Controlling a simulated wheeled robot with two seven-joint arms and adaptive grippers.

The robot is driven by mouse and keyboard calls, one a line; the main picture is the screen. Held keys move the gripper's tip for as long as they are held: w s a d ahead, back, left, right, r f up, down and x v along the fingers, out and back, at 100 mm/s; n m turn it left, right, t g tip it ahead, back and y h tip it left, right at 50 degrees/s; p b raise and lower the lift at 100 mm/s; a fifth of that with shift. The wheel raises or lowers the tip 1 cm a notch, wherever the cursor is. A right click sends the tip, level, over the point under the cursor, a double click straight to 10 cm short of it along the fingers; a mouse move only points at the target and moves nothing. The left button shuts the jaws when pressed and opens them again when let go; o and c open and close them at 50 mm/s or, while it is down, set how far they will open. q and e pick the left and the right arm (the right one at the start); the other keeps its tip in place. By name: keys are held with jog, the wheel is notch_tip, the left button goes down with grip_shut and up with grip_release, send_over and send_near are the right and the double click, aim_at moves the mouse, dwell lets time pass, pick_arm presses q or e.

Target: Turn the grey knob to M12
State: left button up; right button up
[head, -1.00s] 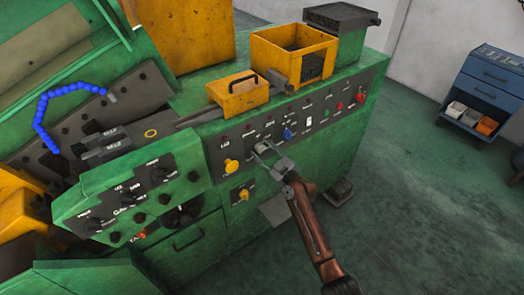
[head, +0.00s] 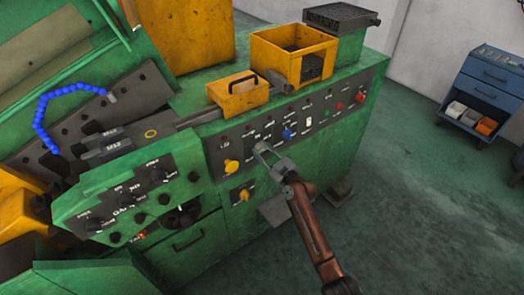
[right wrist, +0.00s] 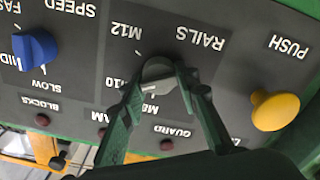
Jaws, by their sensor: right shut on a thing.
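The grey knob (right wrist: 157,70) shows in the right wrist view on the dark panel, between the labels M12, M10 and a partly hidden M8. The view is upside down, and M12 stands up and left of the knob. My right gripper (right wrist: 162,82) is shut on the knob, one finger on each side. In the head view my right gripper (head: 262,150) reaches the panel from the lower right and hides the knob. My left gripper is not in view.
A blue speed knob (right wrist: 35,50) and a yellow push button (right wrist: 275,110) flank the grey knob. Small dark red lamps (right wrist: 166,145) line the panel. A yellow bin (head: 290,55) stands on the green machine.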

jog(key=shift+m, duration=0.4)
jog(key=m, duration=0.5)
jog(key=shift+d+m, duration=0.1)
jog(key=shift+m, duration=0.2)
jog(key=m, duration=0.5)
jog(key=shift+w+d+p, duration=0.1)
jog(key=shift+p, duration=0.3)
jog(key=shift+m, duration=0.4)
jog(key=o, duration=1.2)
jog(key=shift+c, duration=0.2)
jog(key=v, duration=1.2)
